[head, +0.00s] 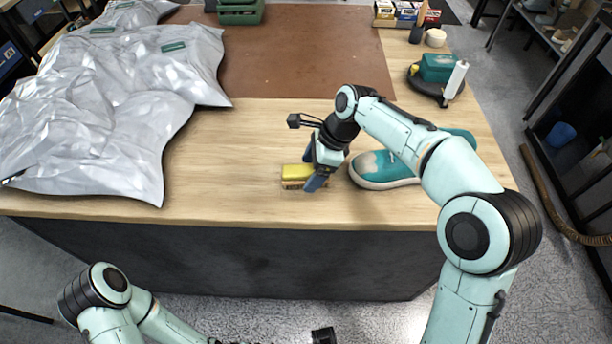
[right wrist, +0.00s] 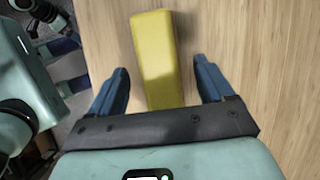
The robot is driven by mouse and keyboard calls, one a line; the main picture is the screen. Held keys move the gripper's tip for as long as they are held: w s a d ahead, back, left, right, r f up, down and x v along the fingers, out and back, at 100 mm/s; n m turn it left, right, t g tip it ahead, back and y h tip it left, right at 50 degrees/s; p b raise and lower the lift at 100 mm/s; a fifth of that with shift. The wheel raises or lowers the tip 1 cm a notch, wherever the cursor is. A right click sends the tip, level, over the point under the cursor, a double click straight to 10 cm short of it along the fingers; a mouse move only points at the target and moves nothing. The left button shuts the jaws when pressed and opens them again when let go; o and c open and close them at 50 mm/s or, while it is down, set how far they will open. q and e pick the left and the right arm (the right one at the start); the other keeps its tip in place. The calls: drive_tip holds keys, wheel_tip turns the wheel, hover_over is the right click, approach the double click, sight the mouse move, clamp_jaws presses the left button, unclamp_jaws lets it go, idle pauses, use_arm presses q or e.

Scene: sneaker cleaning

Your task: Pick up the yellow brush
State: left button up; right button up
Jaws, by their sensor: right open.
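The yellow brush (head: 297,172) lies on the wooden table near its front edge, with a tan lower part under the yellow top. It also shows in the right wrist view as a yellow block (right wrist: 158,58). My right gripper (head: 312,171) is over the brush, its blue fingers pointing down. In the right wrist view the fingers of this gripper (right wrist: 162,88) are apart, one on each side of the brush, with gaps between. Of my left arm, only links show at the bottom left of the head view; its fingers cannot be made out.
A teal sneaker (head: 384,170) stands just right of the brush, partly behind my right arm. Silvery bags (head: 100,100) cover the table's left side. A brown mat (head: 300,50), a green crate (head: 240,12) and a round black device (head: 437,80) are farther back. Bare wood lies left of the brush.

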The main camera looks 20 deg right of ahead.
sight(311, 169)
drive_tip(key=shift+a+f, duration=0.1)
drive_tip(key=shift+f, duration=0.2)
drive_tip(key=c, duration=1.2)
drive_tip(key=shift+w+r, duration=0.1)
drive_tip(key=shift+r, duration=0.1)
use_arm(q)
wheel_tip(311, 169, up, 6)
drive_tip(key=w+p, duration=0.2)
drive_tip(key=p, duration=0.4)
drive_tip(key=shift+w+r, duration=0.15)
drive_tip(key=shift+w, duration=0.15)
use_arm(e)
wheel_tip(311, 169, up, 20)
drive_tip(key=shift+f, duration=0.15)
